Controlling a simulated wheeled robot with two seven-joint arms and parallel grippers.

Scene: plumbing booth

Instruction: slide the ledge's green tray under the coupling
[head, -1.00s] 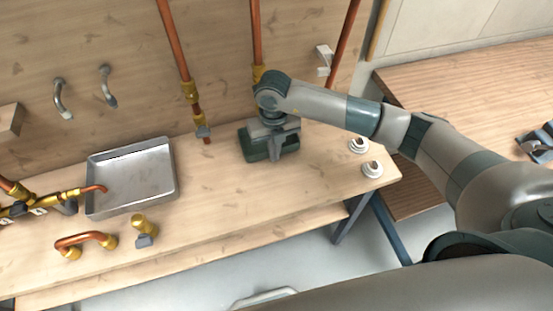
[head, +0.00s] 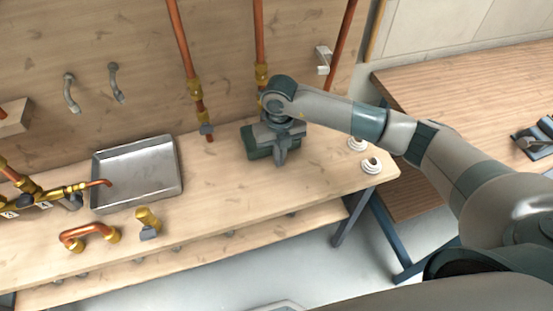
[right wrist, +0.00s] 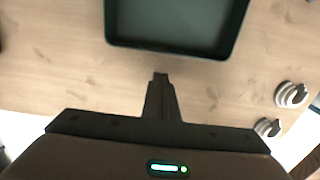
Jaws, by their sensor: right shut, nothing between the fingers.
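The dark green tray (head: 257,146) lies on the ledge near the back wall, partly hidden by my right gripper. It also shows in the right wrist view (right wrist: 172,48), at the top, beyond the fingers. My right gripper (head: 281,161) points down at the tray's front right side, its fingers shut and empty. In the right wrist view the fingertips (right wrist: 161,76) appear just short of the tray's near rim; contact cannot be told. A brass coupling (head: 261,74) sits on the middle copper pipe, above and behind the tray. Another pipe with brass fittings (head: 195,89) hangs to the left. My left gripper is out of view.
A grey metal tray (head: 146,207) stands on the ledge at the left. A copper elbow (head: 85,232) and a brass valve (head: 148,219) lie in front of it. Two white round fittings (head: 371,165) are at the ledge's right end. The ledge (head: 225,205) between is clear.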

